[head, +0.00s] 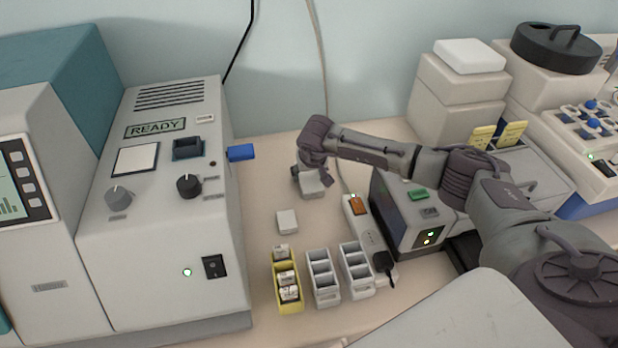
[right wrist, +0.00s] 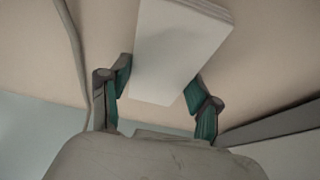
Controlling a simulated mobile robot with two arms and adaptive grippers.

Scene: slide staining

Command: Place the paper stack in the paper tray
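A small white stack (head: 287,221), apparently the paper stack, lies flat on the bench behind the small racks. In the right wrist view a layered white stack (right wrist: 180,50) shows beyond and between the spread fingers; a firm grasp on it is not visible. My right gripper (head: 311,184) points down just behind and to the right of the stack in the head view, where its fingertips are hidden. In the wrist view the right gripper (right wrist: 158,86) has its teal-padded fingers apart. I cannot single out the paper tray. My left gripper is not in view.
A large machine (head: 165,230) marked READY stands at left, a blue tab (head: 241,152) sticking out. A yellow rack (head: 289,307) and two white racks (head: 323,291) stand in front. A power strip (head: 362,232) and a box device (head: 405,215) are right. Bare bench surrounds the stack.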

